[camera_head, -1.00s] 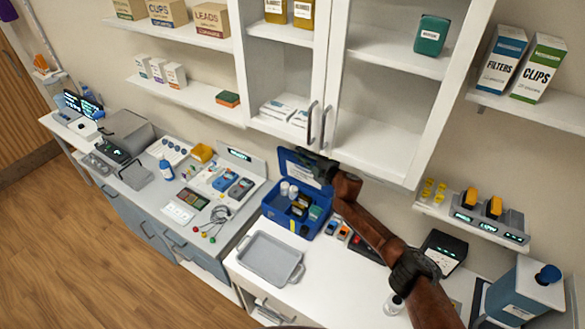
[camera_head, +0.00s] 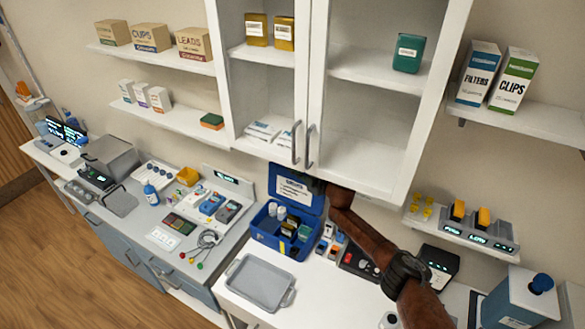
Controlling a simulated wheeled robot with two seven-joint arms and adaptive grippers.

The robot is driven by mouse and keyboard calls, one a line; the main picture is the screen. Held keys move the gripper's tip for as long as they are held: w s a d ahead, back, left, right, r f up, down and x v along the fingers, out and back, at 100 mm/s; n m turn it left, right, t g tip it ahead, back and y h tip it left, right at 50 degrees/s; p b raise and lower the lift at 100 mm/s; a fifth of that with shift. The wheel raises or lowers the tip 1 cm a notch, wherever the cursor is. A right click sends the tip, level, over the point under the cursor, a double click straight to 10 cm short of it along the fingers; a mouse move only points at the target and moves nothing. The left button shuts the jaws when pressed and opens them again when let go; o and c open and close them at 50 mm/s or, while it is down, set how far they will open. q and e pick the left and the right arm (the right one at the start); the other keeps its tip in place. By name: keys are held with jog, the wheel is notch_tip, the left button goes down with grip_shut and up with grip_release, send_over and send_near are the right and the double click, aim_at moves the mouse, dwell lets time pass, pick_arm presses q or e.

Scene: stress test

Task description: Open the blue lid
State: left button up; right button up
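The blue box (camera_head: 268,238) stands on the white counter below the wall cabinet. Its blue lid (camera_head: 296,206) is raised at the back, standing roughly upright with a white label on its inside. Small bottles and dark and green items show inside the box. My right arm comes in from the lower right. My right gripper (camera_head: 313,184) is at the right side of the lid, close to or touching it; its fingers are mostly hidden by the lid and too dark to tell. My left gripper is not in view.
A grey tray (camera_head: 259,283) lies in front of the box. Small devices (camera_head: 331,243) stand right of it. The white cabinet (camera_head: 375,145) hangs just above the lid and my gripper. A black device (camera_head: 440,262) stands near my forearm.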

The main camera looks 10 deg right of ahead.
jog(key=o, duration=0.7)
jog(key=shift+f, duration=0.4)
jog(key=shift+c, duration=0.2)
jog(key=shift+s+d, duration=0.5)
jog(key=shift+d, duration=0.05)
jog(key=r+v, duration=0.1)
jog(key=v, duration=0.9)
jog(key=shift+s, duration=0.3)
jog(key=shift+a, duration=0.1)
